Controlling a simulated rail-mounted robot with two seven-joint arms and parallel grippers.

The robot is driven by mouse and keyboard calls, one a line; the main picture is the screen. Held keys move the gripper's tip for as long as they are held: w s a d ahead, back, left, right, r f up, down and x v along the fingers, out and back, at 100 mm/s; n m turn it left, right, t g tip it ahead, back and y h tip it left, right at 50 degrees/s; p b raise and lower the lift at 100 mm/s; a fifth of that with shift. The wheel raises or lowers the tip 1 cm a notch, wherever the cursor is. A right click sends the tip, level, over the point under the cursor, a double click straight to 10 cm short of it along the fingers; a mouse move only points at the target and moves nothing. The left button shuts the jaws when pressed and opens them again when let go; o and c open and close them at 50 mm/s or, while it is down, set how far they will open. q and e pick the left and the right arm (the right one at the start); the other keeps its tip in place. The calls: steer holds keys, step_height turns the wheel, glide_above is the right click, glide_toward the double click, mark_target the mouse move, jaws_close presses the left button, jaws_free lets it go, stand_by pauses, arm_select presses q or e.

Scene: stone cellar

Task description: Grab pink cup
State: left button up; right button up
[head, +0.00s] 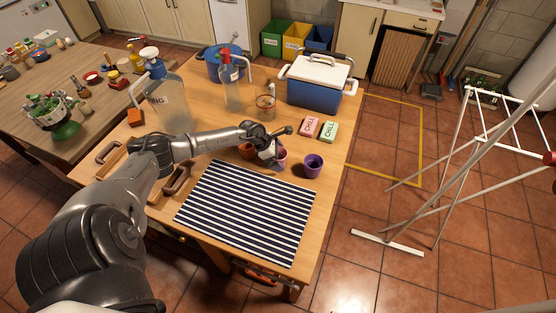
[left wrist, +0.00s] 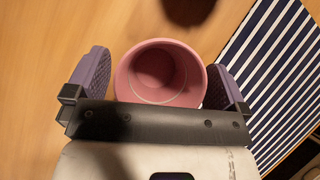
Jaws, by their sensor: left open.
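The pink cup (left wrist: 160,72) stands on the wooden table between the two purple-padded fingers of my left gripper (left wrist: 157,80) in the left wrist view. I look down into its open mouth. The fingers are open on either side of it, with a narrow gap showing at the left finger; the right finger is very close to the wall, and I cannot tell if it touches. In the head view my left gripper (head: 272,154) hides most of the pink cup (head: 282,155). My right gripper is not in view.
A purple cup (head: 313,166) stands just right of the pink cup and an orange-brown cup (head: 247,151) just left. A striped mat (head: 247,210) lies in front. Red and green CHILL boxes (head: 319,129), a glass jar (head: 266,106) and a blue cooler (head: 314,94) stand behind.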

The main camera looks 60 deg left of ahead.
arm_select(q)
steer(key=shift+c, duration=0.5)
steer(key=c, duration=0.8)
steer(key=shift+r, duration=0.1)
